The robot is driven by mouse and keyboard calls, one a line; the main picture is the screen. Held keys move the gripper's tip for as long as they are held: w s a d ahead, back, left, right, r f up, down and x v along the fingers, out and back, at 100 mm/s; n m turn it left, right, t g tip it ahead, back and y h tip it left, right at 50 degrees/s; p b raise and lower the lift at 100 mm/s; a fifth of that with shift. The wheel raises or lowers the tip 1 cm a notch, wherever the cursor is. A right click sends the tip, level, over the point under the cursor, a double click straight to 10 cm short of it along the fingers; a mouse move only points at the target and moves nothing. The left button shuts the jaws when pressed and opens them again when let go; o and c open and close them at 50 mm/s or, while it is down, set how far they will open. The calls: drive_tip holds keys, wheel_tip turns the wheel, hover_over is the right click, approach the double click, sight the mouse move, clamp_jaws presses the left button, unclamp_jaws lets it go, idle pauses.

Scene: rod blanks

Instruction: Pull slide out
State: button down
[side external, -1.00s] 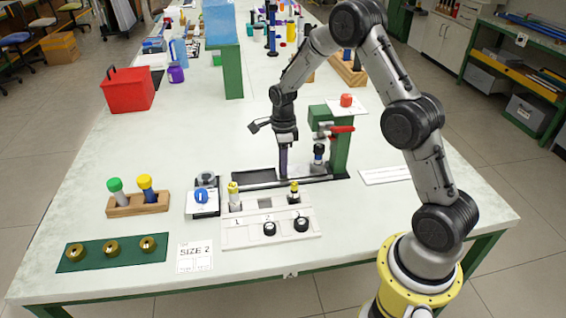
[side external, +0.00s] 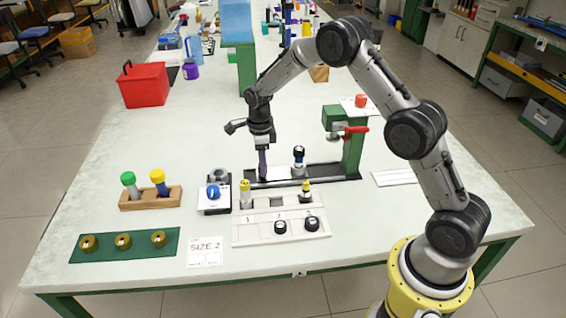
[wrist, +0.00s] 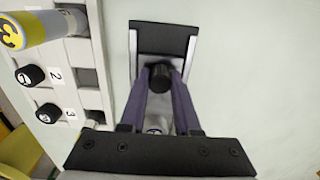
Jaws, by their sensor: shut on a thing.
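The slide (side external: 279,173) is a light plate on a long black track (side external: 325,171), which runs under a green press (side external: 353,150) with a red lever (side external: 356,130). A rod blank with a black top (side external: 298,158) stands upright on the slide, left of the press and clear of it. My gripper (side external: 262,174) is at the slide's left end. In the wrist view, its purple fingers (wrist: 160,84) are shut on the slide's black knob (wrist: 160,74). The knob is hidden by the fingers in the side view.
In front are a white numbered tray (side external: 262,238) with yellow-topped rods and black knobs, a small device with a blue dial (side external: 214,192), and a wooden rack (side external: 135,203) with two rods. A red box (side external: 143,88) stands at the back left.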

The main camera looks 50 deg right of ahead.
drive_tip(key=shift+w+a+r, duration=0.1)
drive_tip(key=shift+w+a, duration=0.6)
drive_tip(key=shift+a, duration=0.05)
drive_tip(key=c, duration=0.6)
unclamp_jaws()
wheel_tip(320, 180, up, 14)
drive_tip(key=shift+f, duration=0.15)
